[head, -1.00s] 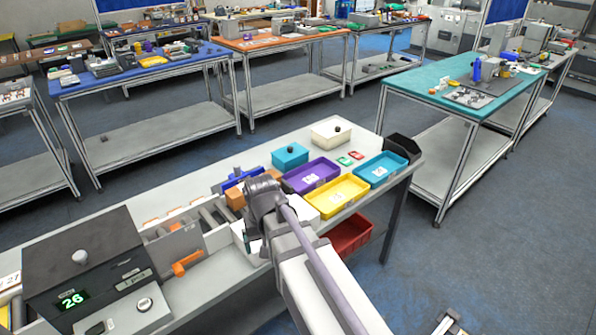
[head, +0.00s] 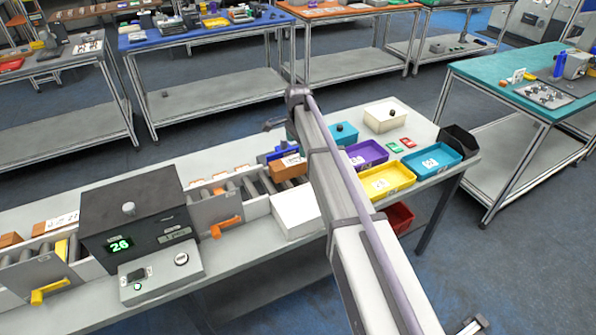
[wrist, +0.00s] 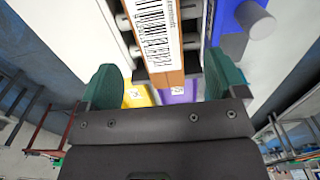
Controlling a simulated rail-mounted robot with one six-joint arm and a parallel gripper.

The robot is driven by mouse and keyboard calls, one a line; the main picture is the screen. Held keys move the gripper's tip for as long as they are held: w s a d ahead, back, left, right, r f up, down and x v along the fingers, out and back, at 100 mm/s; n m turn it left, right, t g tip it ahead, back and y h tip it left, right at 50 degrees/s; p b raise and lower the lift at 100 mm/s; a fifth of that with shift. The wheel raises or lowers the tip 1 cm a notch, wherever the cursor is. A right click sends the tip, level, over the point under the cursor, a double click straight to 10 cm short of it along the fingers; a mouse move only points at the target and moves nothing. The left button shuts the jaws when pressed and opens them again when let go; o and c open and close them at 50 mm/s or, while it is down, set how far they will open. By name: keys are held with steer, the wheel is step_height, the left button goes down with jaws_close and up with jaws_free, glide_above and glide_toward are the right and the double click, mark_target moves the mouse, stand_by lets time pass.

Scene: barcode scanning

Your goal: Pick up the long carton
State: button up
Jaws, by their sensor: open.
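A brown carton with a white barcode label lies on the roller conveyor in the head view (head: 288,171), partly hidden by my arm. In the wrist view, a brown carton with a barcode label (wrist: 155,28) runs lengthwise up the picture, its near end ahead of the gap between my fingers. My gripper (wrist: 162,84) is open, with a green fingertip on either side of that gap and nothing held. I cannot tell the exact distance to the carton. My fingertips are not clear in the head view.
A blue device (head: 277,154) stands right beside the carton. A white box (head: 297,214) stands in front. A dark scale-like machine (head: 130,212) shows 26. Purple (head: 367,154), yellow (head: 386,182) and teal (head: 432,160) trays lie to the right, and more cartons (head: 58,222) to the left.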

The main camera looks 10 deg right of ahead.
mark_target(298, 159)
step_height(298, 159, down, 8)
steer(key=b, duration=0.6)
steer(key=shift+r, duration=0.1)
steer(key=shift+s+r, duration=0.1)
steer(key=shift+r, duration=0.2)
steer(key=shift+c, duration=0.3)
steer(key=c, duration=1.3)
